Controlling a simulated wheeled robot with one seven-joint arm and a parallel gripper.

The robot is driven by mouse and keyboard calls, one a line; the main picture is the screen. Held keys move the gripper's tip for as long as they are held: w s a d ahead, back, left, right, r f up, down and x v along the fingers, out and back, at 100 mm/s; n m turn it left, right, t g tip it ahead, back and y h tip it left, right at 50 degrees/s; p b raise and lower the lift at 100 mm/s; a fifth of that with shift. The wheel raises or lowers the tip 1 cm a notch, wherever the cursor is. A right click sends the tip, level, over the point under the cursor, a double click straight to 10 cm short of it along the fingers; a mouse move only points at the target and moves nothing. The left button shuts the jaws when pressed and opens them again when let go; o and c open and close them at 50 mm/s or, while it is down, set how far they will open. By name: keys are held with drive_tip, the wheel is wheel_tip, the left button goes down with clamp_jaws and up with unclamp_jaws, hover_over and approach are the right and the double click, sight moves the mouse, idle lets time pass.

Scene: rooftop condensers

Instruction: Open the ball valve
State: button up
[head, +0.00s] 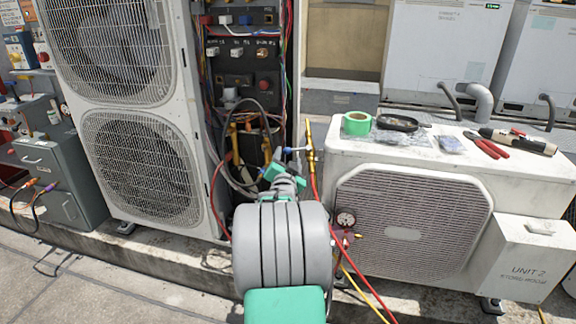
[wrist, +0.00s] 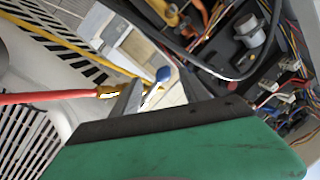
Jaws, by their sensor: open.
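The ball valve (head: 310,152) is a brass fitting on an upright brass line in the head view, between the tall unit and the low unit. Its lever has a blue tip (head: 288,150) that points left, toward my gripper. In the wrist view the blue tip (wrist: 163,74) of the pale metal lever shows just beyond my gripper, with a brass fitting (wrist: 108,92) to its left. My gripper (head: 283,168) is open, close to the lever. In the wrist view my gripper (wrist: 160,95) has the lever apparently between its fingers; contact cannot be told. My arm hides part of the area below.
A red hose (wrist: 45,97) runs to the brass fitting. A pressure gauge (head: 346,218) hangs at the low unit (head: 480,175). Loose wires and cables (head: 262,125) hang in the open panel to the left. Green tape (head: 356,123) and red-handled pliers (head: 488,147) lie on the low unit.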

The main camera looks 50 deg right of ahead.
sight(288, 147)
drive_tip(key=b+x, duration=0.1)
drive_tip(key=x, duration=0.6)
drive_tip(key=shift+w+d+r, duration=0.1)
drive_tip(key=shift+w+r, duration=0.05)
drive_tip(key=shift+w, duration=0.1)
drive_tip(key=shift+c, duration=0.3)
drive_tip(key=c, duration=1.1)
drive_tip(key=shift+r, duration=0.15)
